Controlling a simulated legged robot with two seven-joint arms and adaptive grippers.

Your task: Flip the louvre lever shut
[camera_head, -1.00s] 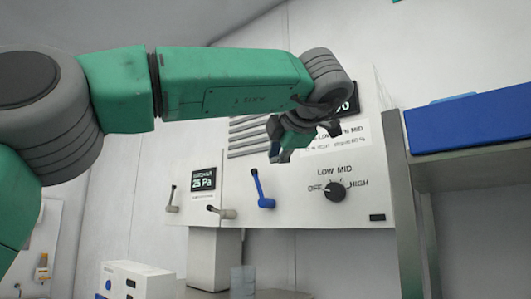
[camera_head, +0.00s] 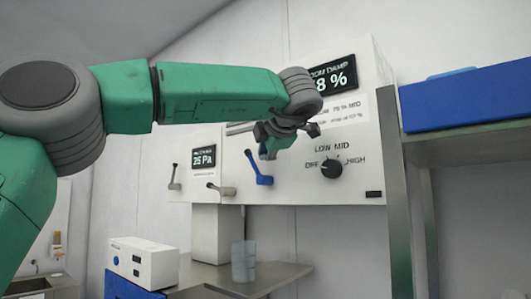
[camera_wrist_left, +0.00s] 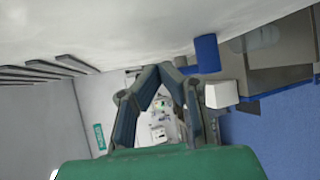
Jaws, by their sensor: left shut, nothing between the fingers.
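A blue lever (camera_head: 259,168) stands out from the white wall panel (camera_head: 290,185), its handle tilted up and left. Two grey levers, one upright (camera_head: 174,178) and one lying sideways (camera_head: 221,190), sit left of it. I cannot read which is the louvre lever. My left gripper (camera_head: 268,154) is shut and empty, in front of the panel just right of the blue handle's top; I cannot tell whether they touch. In the left wrist view its fingertips (camera_wrist_left: 155,70) meet, and a blue piece (camera_wrist_left: 206,53), seemingly the lever, is right of them. My right gripper is not in view.
Slats (camera_wrist_left: 45,72) show at the left in the wrist view, mostly hidden by my arm in the head view. A dial (camera_head: 331,169) is right of the blue lever. A shelf with a blue box (camera_head: 465,98) is far right. A metal counter (camera_head: 275,277) lies below.

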